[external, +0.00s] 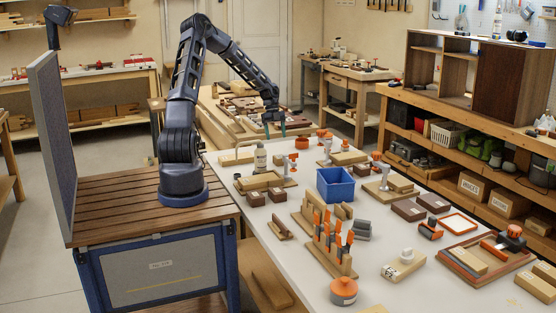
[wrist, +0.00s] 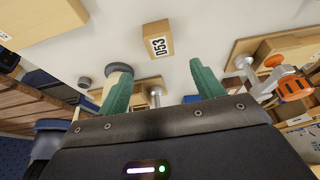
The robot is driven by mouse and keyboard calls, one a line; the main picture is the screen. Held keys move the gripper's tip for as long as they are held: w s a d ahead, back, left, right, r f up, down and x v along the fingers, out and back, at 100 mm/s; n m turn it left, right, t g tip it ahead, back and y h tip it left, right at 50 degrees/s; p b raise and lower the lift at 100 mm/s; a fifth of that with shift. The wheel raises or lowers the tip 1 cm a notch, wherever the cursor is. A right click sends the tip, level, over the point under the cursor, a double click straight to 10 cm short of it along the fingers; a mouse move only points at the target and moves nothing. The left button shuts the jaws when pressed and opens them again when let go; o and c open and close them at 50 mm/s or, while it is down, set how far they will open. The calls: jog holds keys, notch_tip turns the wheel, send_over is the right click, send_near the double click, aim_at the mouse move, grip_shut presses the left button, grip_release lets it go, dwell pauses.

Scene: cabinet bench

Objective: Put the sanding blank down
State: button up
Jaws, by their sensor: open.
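A light wooden block labelled 053 (wrist: 157,40) lies on the white bench top in the wrist view, ahead of my fingertips and apart from them. It looks like the sanding blank, though I cannot be sure. A plain wooden block at the bench's left edge (external: 237,157) in the external view may be the same piece. My gripper (external: 275,130) is raised over the far left end of the bench. In the wrist view its green fingers (wrist: 160,68) are spread wide with nothing held between them.
A pale bottle (external: 260,157) stands near the block. Orange-and-grey clamps (wrist: 295,85) on wooden boards are to the right in the wrist view. A blue bin (external: 335,185) and an orange-handled tool rack (external: 330,240) occupy the bench middle. Bare white surface surrounds the labelled block.

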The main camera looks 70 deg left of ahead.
jog(key=s+d+r+n+y, duration=0.3)
jog(key=s+d+r+n, duration=0.1)
jog(key=d+r, duration=0.7)
jog(key=s+d+r+n+y, duration=0.2)
jog(key=s+d+r+n, duration=0.3)
jog(key=d+r, duration=0.5)
jog(key=s+d+r+n+t, duration=0.1)
jog(key=s+d+r+n, duration=0.1)
jog(key=s, duration=0.4)
jog(key=s+d+r+n+t, duration=0.2)
jog(key=s+d+r+n, duration=0.1)
jog(key=s, duration=0.4)
jog(key=s+d+r+n+t, duration=0.1)
jog(key=s+d+r+n, duration=0.2)
jog(key=s+d, duration=0.3)
jog(key=shift+s+d+r+n+t+h, duration=0.25)
jog(key=shift+s+d+n+t+h, duration=0.05)
jog(key=shift+s+n, duration=0.25)
